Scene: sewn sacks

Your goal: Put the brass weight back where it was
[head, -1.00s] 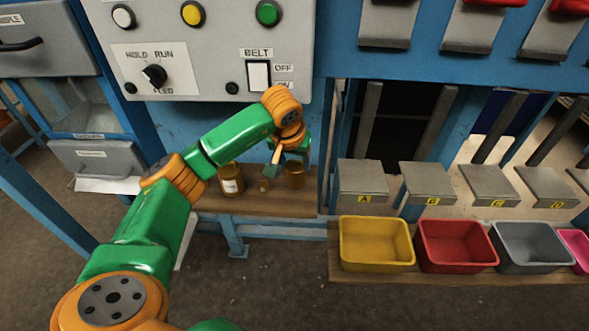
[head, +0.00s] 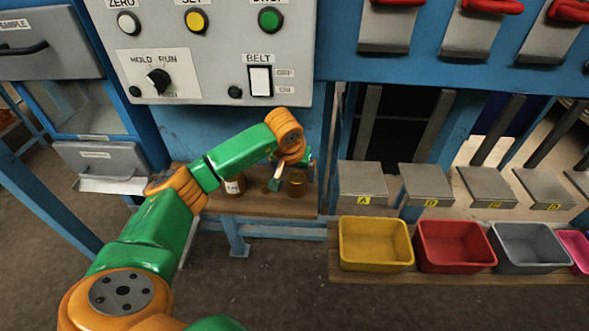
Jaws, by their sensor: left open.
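My left gripper (head: 284,178) is open, low over the small wooden shelf (head: 262,207) under the control panel. One finger shows in front, between the containers; the rest is partly hidden by my wrist. A brown-gold cylinder (head: 296,187) stands upright on the shelf just right of that finger. A very small brownish piece (head: 265,186) shows beside the finger. Which of these is the brass weight is too small to tell for certain. My right gripper is not in view.
The grey control panel (head: 205,85) with buttons, a knob and a belt switch hangs above the shelf. Yellow (head: 375,262), red (head: 455,264) and grey (head: 532,266) bins stand on a lower board at right. Grey chutes stand behind them. The shelf's front strip is clear.

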